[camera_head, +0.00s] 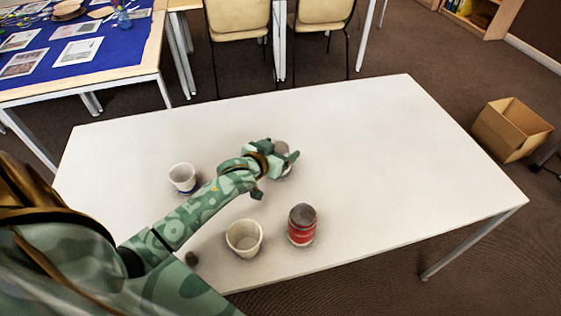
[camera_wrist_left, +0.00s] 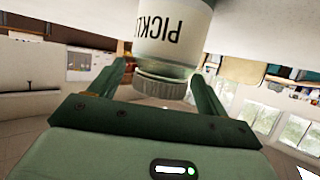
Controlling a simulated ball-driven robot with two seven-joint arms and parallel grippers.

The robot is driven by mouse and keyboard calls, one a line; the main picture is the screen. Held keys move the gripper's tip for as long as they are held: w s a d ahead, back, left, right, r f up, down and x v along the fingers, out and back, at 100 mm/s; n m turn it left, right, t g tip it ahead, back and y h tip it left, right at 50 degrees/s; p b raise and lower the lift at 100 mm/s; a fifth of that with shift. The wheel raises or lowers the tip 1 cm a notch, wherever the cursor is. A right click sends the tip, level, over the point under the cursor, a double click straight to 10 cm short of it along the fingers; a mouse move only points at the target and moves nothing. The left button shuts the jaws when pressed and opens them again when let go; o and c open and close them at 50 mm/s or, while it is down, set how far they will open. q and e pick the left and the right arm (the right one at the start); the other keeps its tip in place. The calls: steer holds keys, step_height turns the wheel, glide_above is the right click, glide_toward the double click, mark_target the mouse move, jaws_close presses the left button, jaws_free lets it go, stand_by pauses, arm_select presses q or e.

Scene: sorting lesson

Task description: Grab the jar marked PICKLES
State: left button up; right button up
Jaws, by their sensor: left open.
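The jar marked PICKLES (camera_wrist_left: 172,35) shows large in the left wrist view, upside down in that picture, with a pale label, dark letters and a grey ribbed lid (camera_wrist_left: 160,86). In the head view the jar (camera_head: 283,147) stands on the white table, mostly hidden by my left gripper (camera_head: 279,153). My left gripper is open, with one finger on each side of the jar in the wrist view (camera_wrist_left: 157,72). I cannot tell whether either finger touches it. My right gripper is not in view.
On the white table (camera_head: 400,160) stand a white cup with a blue band (camera_head: 183,177), a plain whitish cup (camera_head: 244,238) and a red can with a grey top (camera_head: 302,226). The table's right part is clear. A cardboard box (camera_head: 490,135) stands beyond it.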

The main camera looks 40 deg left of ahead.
arm_select(q)
steer(key=shift+c, duration=0.7)
steer(key=c, duration=1)
steer(key=shift+c, duration=0.2)
